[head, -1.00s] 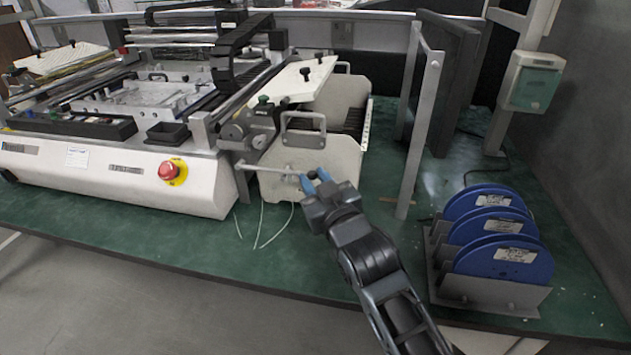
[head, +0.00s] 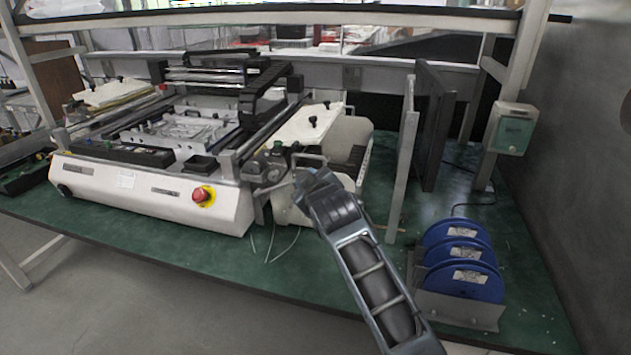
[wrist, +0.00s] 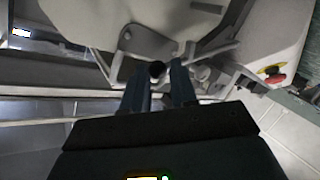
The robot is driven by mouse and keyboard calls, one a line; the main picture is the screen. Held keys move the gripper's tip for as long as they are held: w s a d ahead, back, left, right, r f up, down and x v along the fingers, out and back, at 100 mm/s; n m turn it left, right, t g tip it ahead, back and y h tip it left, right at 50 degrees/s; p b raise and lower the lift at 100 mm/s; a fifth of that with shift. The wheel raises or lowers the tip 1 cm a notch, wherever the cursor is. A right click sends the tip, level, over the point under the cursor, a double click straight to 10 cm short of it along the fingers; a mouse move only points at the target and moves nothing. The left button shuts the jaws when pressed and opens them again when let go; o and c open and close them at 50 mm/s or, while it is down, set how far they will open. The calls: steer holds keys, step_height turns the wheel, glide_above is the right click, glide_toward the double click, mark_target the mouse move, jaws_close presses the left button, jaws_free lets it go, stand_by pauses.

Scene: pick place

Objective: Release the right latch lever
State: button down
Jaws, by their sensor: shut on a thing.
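The right latch lever (head: 274,187) is a thin grey bar at the right end of the white machine (head: 150,195). In the head view it slants up to the right toward my gripper (head: 299,176), whose fingers are mostly hidden behind my wrist. In the wrist view my gripper (wrist: 158,80) has its two dark fingers on either side of the lever's round black end (wrist: 157,69). It is shut on the lever end. The lever's bar (wrist: 215,52) runs off to the right toward its mount.
A red emergency button (head: 203,195) is on the machine's front. A grey upright post (head: 402,165) stands right of my arm. Blue reels (head: 460,260) sit in a rack at the right. Thin white cables (head: 270,245) hang below the lever. The green bench (head: 190,255) is clear in front.

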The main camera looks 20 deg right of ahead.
steer(key=shift+w+a+r+n+g+p, duration=0.2)
steer(key=shift+r+g+p, duration=0.05)
steer(key=shift+r+p, duration=0.25)
steer(key=shift+w+a+r+n+g+p, duration=0.25)
steer(key=shift+r+p, duration=0.15)
steer(key=shift+r, duration=0.15)
steer(key=c, duration=0.9)
jaws_free()
steer(key=shift+f, duration=0.1)
steer(key=shift+o, duration=0.2)
steer(key=v, duration=0.7)
steer(key=shift+s+a+b, duration=0.2)
steer(key=shift+s+b, duration=0.1)
steer(key=shift+s, duration=0.05)
